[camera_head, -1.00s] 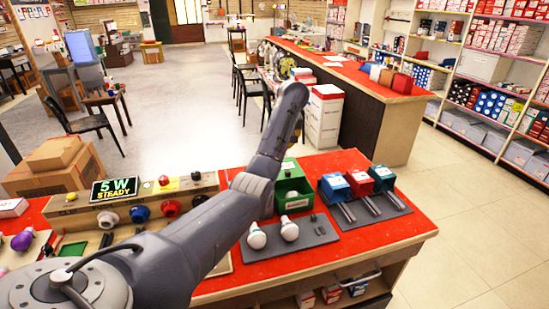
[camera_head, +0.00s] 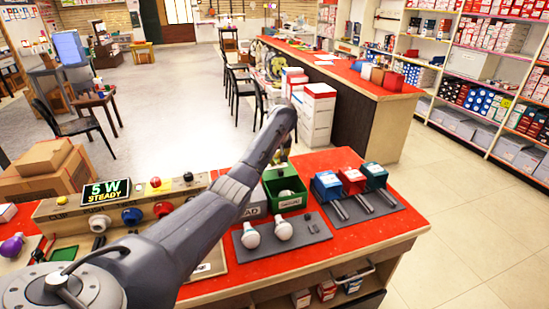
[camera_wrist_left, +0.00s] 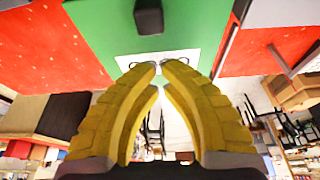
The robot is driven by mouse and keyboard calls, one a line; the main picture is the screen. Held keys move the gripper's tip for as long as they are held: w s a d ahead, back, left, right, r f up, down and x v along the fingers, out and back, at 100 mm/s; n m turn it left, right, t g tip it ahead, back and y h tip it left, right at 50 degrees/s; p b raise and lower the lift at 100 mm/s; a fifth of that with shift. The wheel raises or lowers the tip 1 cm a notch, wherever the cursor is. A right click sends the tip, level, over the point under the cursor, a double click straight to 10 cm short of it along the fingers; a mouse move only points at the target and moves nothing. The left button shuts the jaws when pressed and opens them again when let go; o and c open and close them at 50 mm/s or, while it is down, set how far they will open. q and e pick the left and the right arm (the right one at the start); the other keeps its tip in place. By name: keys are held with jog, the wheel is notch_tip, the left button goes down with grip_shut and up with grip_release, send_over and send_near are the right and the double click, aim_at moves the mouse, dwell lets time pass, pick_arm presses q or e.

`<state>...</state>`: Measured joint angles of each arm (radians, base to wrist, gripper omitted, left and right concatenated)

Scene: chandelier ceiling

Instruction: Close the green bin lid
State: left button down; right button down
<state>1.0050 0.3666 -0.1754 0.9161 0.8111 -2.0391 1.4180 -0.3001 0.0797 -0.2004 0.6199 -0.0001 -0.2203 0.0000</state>
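The green bin (camera_head: 291,205) stands on the red counter with its top open, and its dark inside shows. My left gripper (camera_head: 284,158) is at the bin's back edge in the head view, partly hidden by my own forearm. In the left wrist view, its yellow fingers (camera_wrist_left: 160,67) have their tips almost together, with nothing seen between them. They are over or against a green panel (camera_wrist_left: 95,30) with a dark knob (camera_wrist_left: 149,16) and a white label; contact cannot be told. My right gripper is out of view.
A tester panel with a "5 W STEADY" sign (camera_head: 107,192) is at the left.

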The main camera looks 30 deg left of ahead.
pick_arm(q)
jog(key=shift+s+d, duration=0.85)
jog(key=shift+d, duration=0.1)
